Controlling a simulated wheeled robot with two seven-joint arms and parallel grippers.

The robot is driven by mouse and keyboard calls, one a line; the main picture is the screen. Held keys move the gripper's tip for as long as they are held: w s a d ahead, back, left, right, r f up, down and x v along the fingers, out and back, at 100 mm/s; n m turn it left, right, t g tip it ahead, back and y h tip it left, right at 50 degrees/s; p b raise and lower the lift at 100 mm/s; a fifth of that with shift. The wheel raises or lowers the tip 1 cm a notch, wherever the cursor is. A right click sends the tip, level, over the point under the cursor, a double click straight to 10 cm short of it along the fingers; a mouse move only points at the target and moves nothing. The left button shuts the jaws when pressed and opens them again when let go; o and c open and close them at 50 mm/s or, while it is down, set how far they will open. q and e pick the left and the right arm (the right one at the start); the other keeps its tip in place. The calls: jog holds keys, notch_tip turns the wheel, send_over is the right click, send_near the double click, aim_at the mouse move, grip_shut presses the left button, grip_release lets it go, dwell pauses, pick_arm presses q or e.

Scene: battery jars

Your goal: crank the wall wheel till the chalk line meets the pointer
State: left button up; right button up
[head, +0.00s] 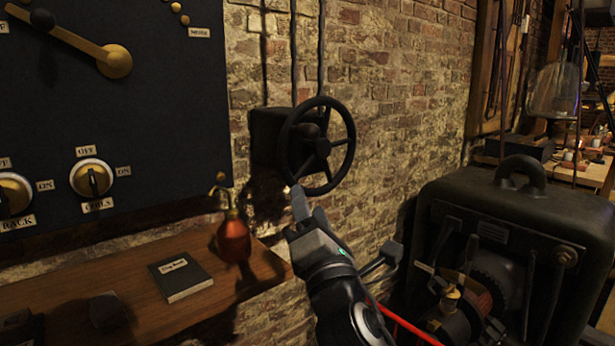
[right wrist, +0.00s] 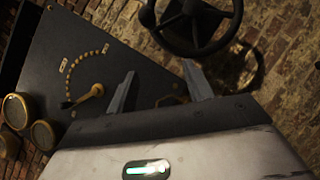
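The black spoked hand wheel (head: 342,175) sits on a dark box on the brick wall, right of the black panel. It also shows at the top of the right wrist view (right wrist: 193,12). My right gripper (head: 300,205) is just below the wheel's lower rim, pointing up toward it; I cannot tell in the head view whether it touches. In the right wrist view its two fingers (right wrist: 160,88) stand apart with nothing between them, and the wheel is beyond them. I cannot make out a chalk line or its pointer. My left gripper is not in view.
The black panel (head: 120,120) with knobs and a brass lever (head: 85,45) fills the left. Below it, a wooden shelf (head: 225,290) holds a dark book (head: 180,275) and a red oil can (head: 233,240). A bulky black machine (head: 520,215) stands at right.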

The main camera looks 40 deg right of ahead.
jog(key=w+d+f+m+g+y+p, duration=0.1)
jog(key=d+f+m+g+y+p, duration=0.2)
jog(key=d, duration=0.4)
jog(key=m+y+p, duration=0.3)
jog(key=m+y, duration=0.8)
jog(key=m, duration=0.1)
send_near(319, 132)
jog(key=shift+g, duration=0.4)
jog(key=p+x, duration=0.1)
jog(key=x, duration=0.2)
jog(key=p+x, duration=0.2)
jog(key=x, duration=0.2)
jog(key=p+x, duration=0.2)
jog(key=x, duration=0.1)
jog(key=shift+w+r, duration=0.25)
jog(key=shift+r, duration=0.1)
jog(key=shift+x, duration=0.8)
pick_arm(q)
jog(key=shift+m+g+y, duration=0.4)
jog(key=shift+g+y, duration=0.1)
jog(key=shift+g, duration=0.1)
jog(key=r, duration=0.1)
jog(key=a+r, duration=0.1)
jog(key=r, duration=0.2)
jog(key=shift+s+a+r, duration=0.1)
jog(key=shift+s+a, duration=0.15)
pick_arm(e)
jog(key=shift+f, duration=0.25)
